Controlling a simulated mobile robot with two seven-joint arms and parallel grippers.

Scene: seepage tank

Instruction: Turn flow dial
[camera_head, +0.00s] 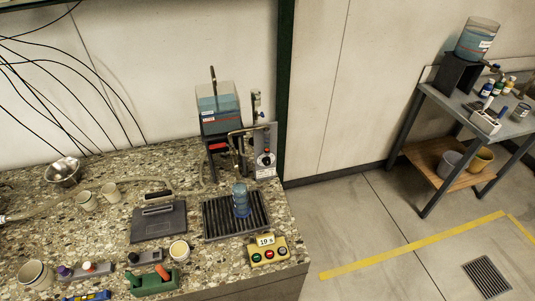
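A grey upright panel (270,140) stands at the back right of the speckled counter. A small round dark dial with red on it (266,160) sits on its lower front; its pointer setting is too small to read. Beside it stands a tank of blue liquid (218,108) on a dark stand, with pipework (238,150) between tank and panel. A blue-tinted clear cylinder (241,199) stands on the black slotted drain tray (224,224) in front.
A yellow box with buttons and a "10 s" display (268,252) sits at the counter's front right. A dark flat case (158,222), cups (86,200), a metal bowl (62,172) and a green holder (153,283) occupy the left. A side table (450,105) stands right, past open floor.

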